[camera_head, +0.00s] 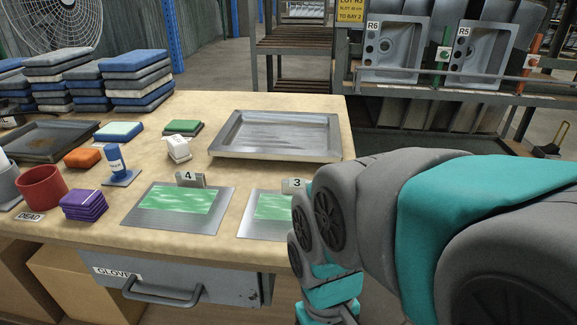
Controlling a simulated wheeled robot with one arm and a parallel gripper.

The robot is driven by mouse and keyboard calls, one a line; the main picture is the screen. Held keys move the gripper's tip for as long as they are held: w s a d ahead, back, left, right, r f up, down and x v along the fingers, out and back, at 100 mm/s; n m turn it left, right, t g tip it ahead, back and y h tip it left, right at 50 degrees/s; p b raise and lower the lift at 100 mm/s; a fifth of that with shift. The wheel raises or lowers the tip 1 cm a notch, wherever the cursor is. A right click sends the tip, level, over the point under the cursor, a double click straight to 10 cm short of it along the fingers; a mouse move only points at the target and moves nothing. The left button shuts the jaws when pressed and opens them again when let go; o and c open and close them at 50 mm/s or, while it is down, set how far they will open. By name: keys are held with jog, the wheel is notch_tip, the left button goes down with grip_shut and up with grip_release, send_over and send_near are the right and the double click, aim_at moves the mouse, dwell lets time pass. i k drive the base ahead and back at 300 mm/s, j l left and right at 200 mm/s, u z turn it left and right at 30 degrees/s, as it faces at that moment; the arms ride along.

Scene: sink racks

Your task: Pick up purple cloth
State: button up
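The purple cloth (84,205) is a small folded stack on the table's front left part. It sits just right of a red cup (41,188) and left of the metal plate marked 4. My arm comes in from the right and bends down in front of the table's front right part. My gripper's fingers are not visible; the arm runs out at the bottom edge, well to the right of the cloth.
Plate 4 (150,223) and plate 3 (252,227) lie along the front. A metal tray (222,147) is behind. A drawer handle (160,298) sticks out below.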

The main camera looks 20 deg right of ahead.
aim_at(78, 204)
jog(key=z, duration=0.15)
jog(key=u, duration=1.3)
